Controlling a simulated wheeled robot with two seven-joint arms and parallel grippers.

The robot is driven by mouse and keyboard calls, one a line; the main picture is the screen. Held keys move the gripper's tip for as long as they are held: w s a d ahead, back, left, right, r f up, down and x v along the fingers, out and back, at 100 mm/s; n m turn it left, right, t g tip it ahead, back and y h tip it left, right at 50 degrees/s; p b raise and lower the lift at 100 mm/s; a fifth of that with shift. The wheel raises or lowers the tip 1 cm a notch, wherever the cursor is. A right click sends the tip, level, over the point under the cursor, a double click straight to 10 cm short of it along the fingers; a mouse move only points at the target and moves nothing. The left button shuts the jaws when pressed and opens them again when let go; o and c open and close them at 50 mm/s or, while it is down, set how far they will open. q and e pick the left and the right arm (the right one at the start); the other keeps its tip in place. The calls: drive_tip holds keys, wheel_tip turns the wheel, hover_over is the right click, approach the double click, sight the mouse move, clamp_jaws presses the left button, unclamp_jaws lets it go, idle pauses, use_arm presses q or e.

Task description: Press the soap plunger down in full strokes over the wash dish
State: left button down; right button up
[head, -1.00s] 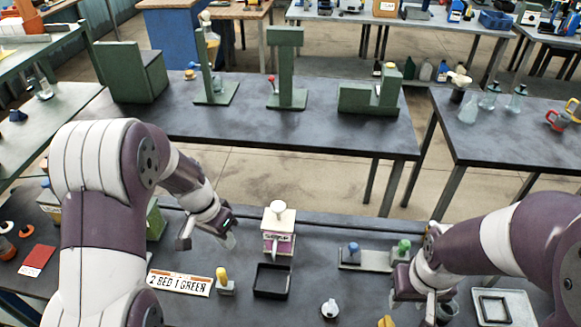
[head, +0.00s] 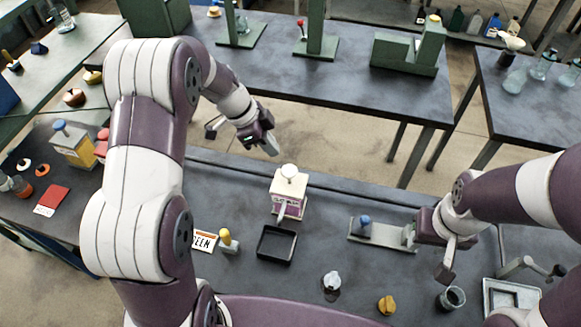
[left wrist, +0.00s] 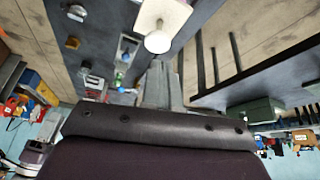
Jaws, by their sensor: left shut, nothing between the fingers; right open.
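The soap dispenser (head: 288,203) is a cream box with a pink label, standing upright on the dark bench. Its round white plunger (head: 289,171) sits on top, raised, and its spout points toward the wash dish. The wash dish (head: 262,245) is a black square tray just in front of the dispenser, and it looks empty. My left gripper (head: 271,146) is shut and empty, in the air up and left of the plunger, not touching it. In the left wrist view the plunger (left wrist: 158,42) shows just beyond the shut fingers (left wrist: 160,88). My right gripper (head: 428,252) is open and empty at the right.
A grey stand with a blue knob (head: 365,226) is beside my right gripper. A yellow-topped piece (head: 228,241) and a partly hidden lettered sign (head: 204,240) are left of the dish. A grey-white knob (head: 332,281), yellow piece (head: 387,305) and dark cup (head: 451,299) lie nearer me.

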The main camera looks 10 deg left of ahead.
sight(288, 170)
use_arm(q)
drive_tip(key=x, duration=0.1)
drive_tip(key=b+x, duration=0.1)
drive_tip(key=x, duration=0.3)
drive_tip(key=shift+s+f, duration=0.1)
drive_tip(key=shift+s, duration=0.15)
drive_tip(key=shift+w+d+f+b, duration=0.15)
drive_tip(key=shift+d+f+b, duration=0.1)
drive_tip(key=shift+f+b, duration=0.15)
